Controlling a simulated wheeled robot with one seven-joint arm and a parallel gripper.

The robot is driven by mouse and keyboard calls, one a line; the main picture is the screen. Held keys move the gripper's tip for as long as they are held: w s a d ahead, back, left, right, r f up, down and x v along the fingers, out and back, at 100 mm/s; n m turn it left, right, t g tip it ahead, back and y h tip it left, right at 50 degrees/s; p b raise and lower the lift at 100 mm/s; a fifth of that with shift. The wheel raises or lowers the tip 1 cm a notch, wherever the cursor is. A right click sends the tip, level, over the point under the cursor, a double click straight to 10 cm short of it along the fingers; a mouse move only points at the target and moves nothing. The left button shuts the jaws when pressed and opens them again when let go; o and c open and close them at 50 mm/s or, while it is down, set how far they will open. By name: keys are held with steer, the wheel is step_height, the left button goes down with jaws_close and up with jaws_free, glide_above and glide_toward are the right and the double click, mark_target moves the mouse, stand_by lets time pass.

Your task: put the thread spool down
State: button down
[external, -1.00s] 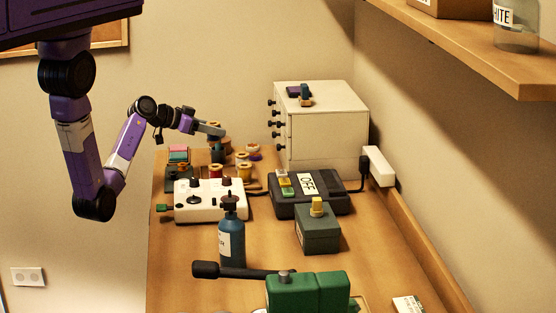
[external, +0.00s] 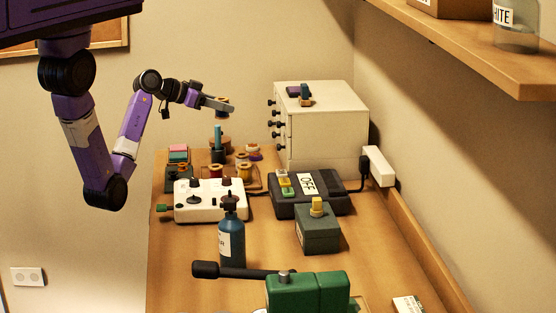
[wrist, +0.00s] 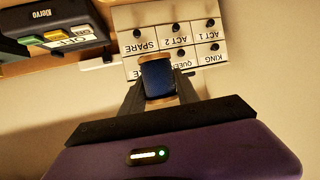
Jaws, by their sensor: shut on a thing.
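My gripper (external: 221,105) is raised above the back left of the table in the external view. In the wrist view its two dark fingers (wrist: 160,92) are shut on a thread spool (wrist: 157,76) with dark blue thread and tan wooden ends. The held spool is small and mostly hidden by the gripper in the external view. Below it, a blue post (external: 218,137) stands upright in a dark holder, with clear air between it and my gripper.
A cream drawer cabinet (external: 330,130) stands right of my gripper; its labelled drawers (wrist: 172,43) face the wrist camera. A white control box (external: 210,207), a black switch unit (external: 310,204) and a blue bottle (external: 231,240) stand nearer. Bare wood shows at the table's front left.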

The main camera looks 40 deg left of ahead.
steer(key=s+d+f+m+g+h+p, duration=0.2)
steer(key=s+d, duration=0.5)
steer(key=d, duration=0.3)
steer(key=s+d+f+m+g+h+p, duration=0.25)
steer(key=s+d, duration=0.45)
steer(key=d, duration=0.4)
steer(key=shift+s+d+r+m+g+h+p, duration=0.3)
steer(key=shift+s+d+r+m+g, duration=0.3)
steer(key=shift+s+d, duration=1.7)
steer(key=shift+s+d+r+m+g+h+p, duration=0.3)
steer(key=shift+s+d+r+m, duration=0.45)
steer(key=shift+s, duration=3)
steer(key=shift+s+d+r+m+g+h+p, duration=0.25)
steer(key=shift+s+d+r+m+g, duration=0.4)
steer(key=shift+s+d, duration=1.65)
steer(key=f+b, duration=0.1)
steer(key=f, duration=0.5)
steer(key=s+a+f+b, duration=0.1)
steer(key=f, duration=1.2)
steer(key=shift+s+a+b, duration=0.15)
steer(key=shift+a+b, duration=0.15)
steer(key=shift+b, duration=0.1)
